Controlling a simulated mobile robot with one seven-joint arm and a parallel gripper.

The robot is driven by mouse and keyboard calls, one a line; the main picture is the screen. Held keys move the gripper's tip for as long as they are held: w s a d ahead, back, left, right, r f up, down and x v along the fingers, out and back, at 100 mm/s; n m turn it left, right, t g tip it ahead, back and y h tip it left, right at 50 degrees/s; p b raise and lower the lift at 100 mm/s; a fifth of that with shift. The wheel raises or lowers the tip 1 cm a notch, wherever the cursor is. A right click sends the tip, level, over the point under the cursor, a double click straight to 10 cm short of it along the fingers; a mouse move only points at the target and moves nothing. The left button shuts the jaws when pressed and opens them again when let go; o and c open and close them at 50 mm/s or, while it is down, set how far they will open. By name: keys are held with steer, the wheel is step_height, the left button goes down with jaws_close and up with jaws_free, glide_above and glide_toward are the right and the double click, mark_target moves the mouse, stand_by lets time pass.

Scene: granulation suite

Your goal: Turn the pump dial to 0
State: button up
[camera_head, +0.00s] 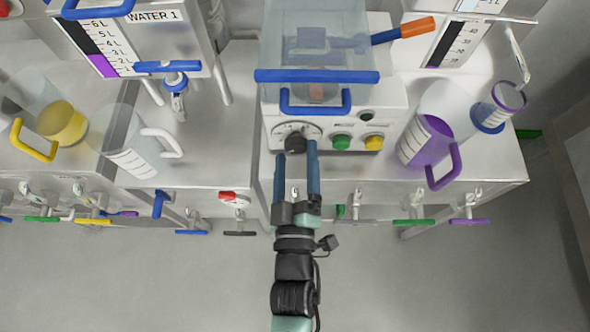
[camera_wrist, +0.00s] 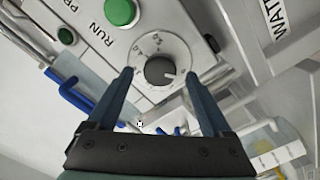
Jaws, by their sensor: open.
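The pump dial (camera_head: 296,143) is a dark round knob on a pale scale plate, on the front of the white pump unit. In the wrist view the dial (camera_wrist: 160,71) shows a light pointer mark at its lower right edge, on a ring of printed numbers too small to read surely. My gripper (camera_head: 296,150) is open, its two blue fingers reaching toward the dial. In the wrist view my gripper (camera_wrist: 158,75) has one finger on each side of the dial, with visible gaps. I cannot tell how far the fingertips are from the panel.
A green button (camera_head: 341,142) and a yellow button (camera_head: 374,143) sit right of the dial. A clear box with blue handles (camera_head: 316,76) tops the unit. A jug of purple liquid (camera_head: 428,140) stands right, an empty clear jug (camera_head: 135,150) left. The floor in front is clear.

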steer(key=s, duration=1.1)
steer(key=shift+b, duration=0.45)
